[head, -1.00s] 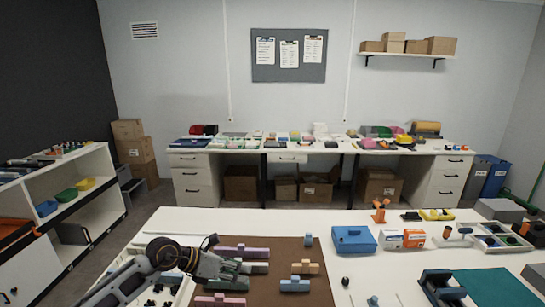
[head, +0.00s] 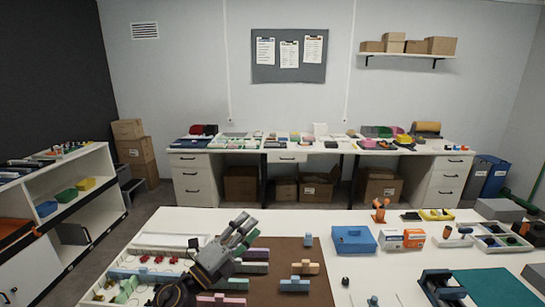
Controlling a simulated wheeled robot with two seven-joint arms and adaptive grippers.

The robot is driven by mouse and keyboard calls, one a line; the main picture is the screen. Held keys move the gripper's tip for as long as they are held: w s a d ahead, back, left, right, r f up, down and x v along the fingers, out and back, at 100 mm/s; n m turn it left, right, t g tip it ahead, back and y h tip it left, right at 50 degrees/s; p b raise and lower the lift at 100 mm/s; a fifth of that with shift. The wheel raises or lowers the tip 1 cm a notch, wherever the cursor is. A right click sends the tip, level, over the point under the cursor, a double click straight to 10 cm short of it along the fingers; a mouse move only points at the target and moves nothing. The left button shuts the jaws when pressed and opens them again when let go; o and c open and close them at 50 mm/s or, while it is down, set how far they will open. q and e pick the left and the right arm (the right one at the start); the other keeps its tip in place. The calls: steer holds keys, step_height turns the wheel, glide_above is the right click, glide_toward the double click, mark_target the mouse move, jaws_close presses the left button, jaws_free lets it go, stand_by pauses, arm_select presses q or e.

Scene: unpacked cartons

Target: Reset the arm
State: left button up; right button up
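My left gripper (head: 243,228) reaches in from the bottom left of the head view, over the left part of a brown mat (head: 270,274). Its fingers point up and to the right, with a gap between them and nothing seen held. It hides the left ends of the purple block (head: 259,253) and the green blocks (head: 256,267). My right gripper is not in view.
A parts tray (head: 97,294) with small coloured pieces lies left of the mat. Pink, blue and tan blocks (head: 305,268) stand on the mat. A blue box (head: 353,239) and an orange-white carton (head: 413,238) stand to the right. The mat's right side has bare room.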

arm_select(q)
steer(key=s+a+f+n+y, duration=0.3)
steer(key=a+f+n+y, duration=1.15)
steer(key=n, duration=0.65)
steer(key=s+f+n+g, duration=0.3)
steer(key=s+f+g, duration=0.4)
steer(key=s, duration=0.4)
steer(key=s+f+n+g, duration=0.2)
steer(key=s+f+g, duration=0.4)
steer(key=s+f, duration=0.4)
step_height(320, 180, down, 31)
steer(key=s+a+g, duration=0.1)
steer(key=s+a, duration=0.1)
steer(key=s, duration=0.1)
steer(key=s+a+f, duration=0.3)
steer(key=s+f, duration=0.7)
steer(key=s+a+f+g, duration=0.1)
steer(key=s+a+f, duration=0.3)
steer(key=s+f, duration=0.6)
steer(key=shift+s+f, duration=0.15)
steer(key=shift+s, duration=0.4)
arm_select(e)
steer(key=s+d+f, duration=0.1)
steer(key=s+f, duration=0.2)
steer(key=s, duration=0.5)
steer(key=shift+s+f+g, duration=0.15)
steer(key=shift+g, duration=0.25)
